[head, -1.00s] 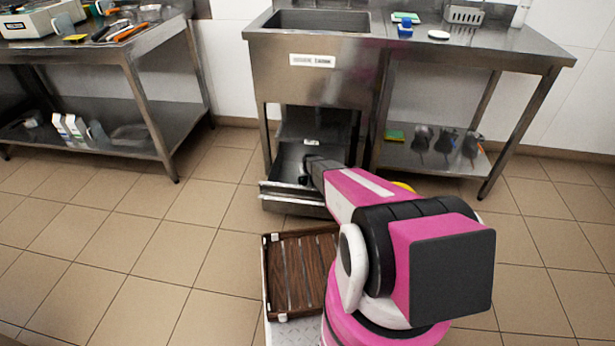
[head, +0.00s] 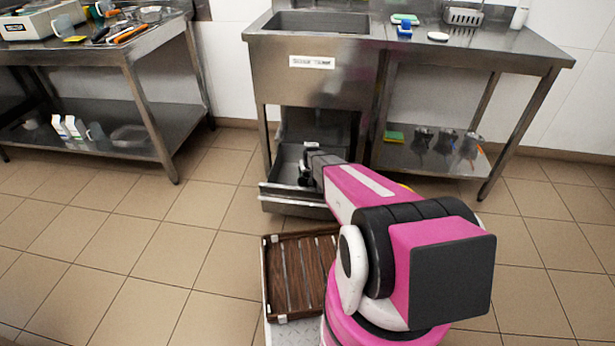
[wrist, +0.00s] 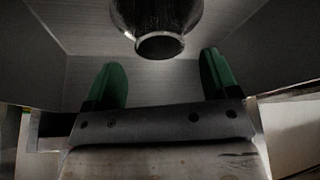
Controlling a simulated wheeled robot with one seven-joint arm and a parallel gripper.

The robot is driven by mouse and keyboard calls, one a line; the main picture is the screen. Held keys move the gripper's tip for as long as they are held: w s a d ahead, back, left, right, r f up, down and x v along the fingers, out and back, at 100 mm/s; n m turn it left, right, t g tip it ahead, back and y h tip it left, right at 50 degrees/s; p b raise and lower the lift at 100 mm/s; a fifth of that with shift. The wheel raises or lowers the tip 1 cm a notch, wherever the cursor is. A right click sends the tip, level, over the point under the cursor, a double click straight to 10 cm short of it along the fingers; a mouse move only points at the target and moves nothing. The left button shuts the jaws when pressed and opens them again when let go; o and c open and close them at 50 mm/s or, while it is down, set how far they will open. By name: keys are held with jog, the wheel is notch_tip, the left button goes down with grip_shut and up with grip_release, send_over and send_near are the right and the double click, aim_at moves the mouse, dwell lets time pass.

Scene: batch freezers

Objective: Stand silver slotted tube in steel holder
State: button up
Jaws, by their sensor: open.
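My gripper (wrist: 160,78) is open, its two green fingers apart with nothing between them. In the head view the end of my arm reaches into an open steel drawer (head: 290,204) under the sink. In the wrist view a dark, shiny, rounded thing (wrist: 158,18) with a circular rim hangs at the top centre, beyond the fingers and apart from them. I cannot tell whether it is the silver slotted tube. A perforated steel holder (head: 463,16) stands on the counter right of the sink. No slotted tube can be clearly made out in the head view.
The sink counter (head: 500,55) also carries a blue-and-white item, a white dish and a white bottle. Several dark jugs (head: 446,143) stand on its lower shelf. A brown slatted crate (head: 300,275) is beside my arm. Another steel table (head: 90,50) stands left. The floor between is clear.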

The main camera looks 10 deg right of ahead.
jog(key=s+r+m+g, duration=0.1)
jog(key=s+r+g, duration=0.3)
jog(key=s+r, duration=2.8)
jog(key=s, duration=0.3)
jog(key=shift+s+g, duration=0.2)
jog(key=shift+g, duration=0.1)
